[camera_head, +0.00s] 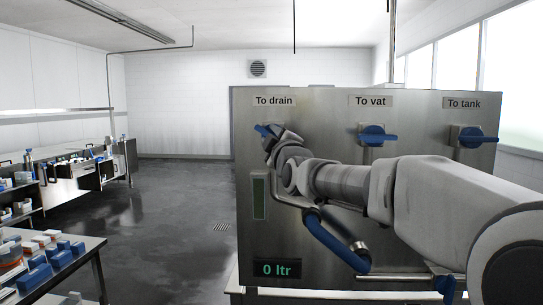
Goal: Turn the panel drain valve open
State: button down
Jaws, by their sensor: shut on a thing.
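The steel panel (330,270) stands in front of me with three valves under the labels "To drain" (274,101), "To vat" (371,101) and "To tank" (464,103). My gripper (268,136) is at the drain valve, shut on its blue handle (262,129). Only a small part of that handle shows; my gripper hides the rest, so its angle is hard to tell. The vat valve handle (378,135) and the tank valve handle (478,137) lie roughly horizontal.
A display (277,269) on the panel reads "0 ltr", below a vertical gauge (260,197). A blue-sleeved pipe (335,244) runs in front of the panel. A table with blue and white items (40,265) stands at the lower left. The floor between is clear.

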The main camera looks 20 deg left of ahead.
jog(key=m+t+b, duration=0.1)
jog(key=m+b, duration=0.1)
jog(key=m, duration=0.1)
jog(key=shift+f, duration=0.15)
jog(key=m+t+h+b, duration=0.1)
jog(key=m, duration=0.3)
jog(key=shift+t, duration=0.3)
jog(key=m+h, duration=0.1)
jog(key=m, duration=0.2)
jog(key=m+t+h, duration=0.1)
jog(key=m+h, duration=0.1)
jog(key=m, duration=0.1)
jog(key=m+t+h, duration=0.1)
jog(key=m, duration=0.2)
jog(key=shift+r+h, duration=0.25)
jog(key=shift+h, duration=0.05)
jog(key=shift+m, duration=0.3)
jog(key=c, duration=0.9)
grip_release()
jog(key=shift+o, duration=0.2)
jog(key=shift+f, duration=0.15)
